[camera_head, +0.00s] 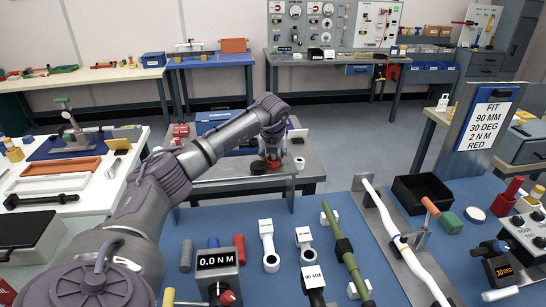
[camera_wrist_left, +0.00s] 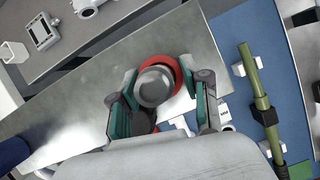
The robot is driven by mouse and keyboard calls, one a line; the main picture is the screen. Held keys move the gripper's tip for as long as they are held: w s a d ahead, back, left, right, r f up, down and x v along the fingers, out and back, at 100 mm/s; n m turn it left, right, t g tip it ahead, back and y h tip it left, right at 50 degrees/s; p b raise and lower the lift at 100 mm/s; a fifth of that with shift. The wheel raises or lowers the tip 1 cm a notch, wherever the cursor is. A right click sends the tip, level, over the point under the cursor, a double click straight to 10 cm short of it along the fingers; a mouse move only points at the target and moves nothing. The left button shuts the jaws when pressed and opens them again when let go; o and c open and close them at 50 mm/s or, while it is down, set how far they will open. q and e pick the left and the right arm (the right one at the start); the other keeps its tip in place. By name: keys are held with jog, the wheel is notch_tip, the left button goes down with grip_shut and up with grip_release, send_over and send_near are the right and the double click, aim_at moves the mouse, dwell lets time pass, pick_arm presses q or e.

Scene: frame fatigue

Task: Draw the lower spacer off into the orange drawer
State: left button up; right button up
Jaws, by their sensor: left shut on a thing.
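My left gripper (camera_head: 272,157) reaches out over the metal-topped bench (camera_head: 228,170) in the middle. In the left wrist view, my left gripper (camera_wrist_left: 161,98) has its two green-padded fingers on either side of a round grey capped piece (camera_wrist_left: 153,87) and is shut on it. A red ring (camera_wrist_left: 178,72) shows around and below that piece; its lower side is hidden. I cannot tell which part is the lower spacer. An orange tray-like piece (camera_head: 78,168) lies on the left bench; I cannot tell if it is the orange drawer. My right gripper is not in view.
A blue bench (camera_head: 330,195) in front holds white rods, an olive-green bar (camera_head: 345,250), a black bin (camera_head: 422,190) and a 0.0 N gauge (camera_head: 217,262). A black puck (camera_head: 258,168) sits beside my left gripper. Grey floor lies open behind the benches.

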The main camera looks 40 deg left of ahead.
pick_arm(q)
jog(key=shift+r, duration=0.15)
jog(key=shift+c, duration=0.4)
jog(key=shift+r+p, duration=1.8)
jog(key=shift+r, duration=0.55)
jog(key=shift+r+p, duration=1.4)
jog(key=shift+r, duration=0.6)
jog(key=shift+r, duration=0.1)
jog(key=shift+r+p, duration=1.5)
jog(key=shift+r, duration=0.45)
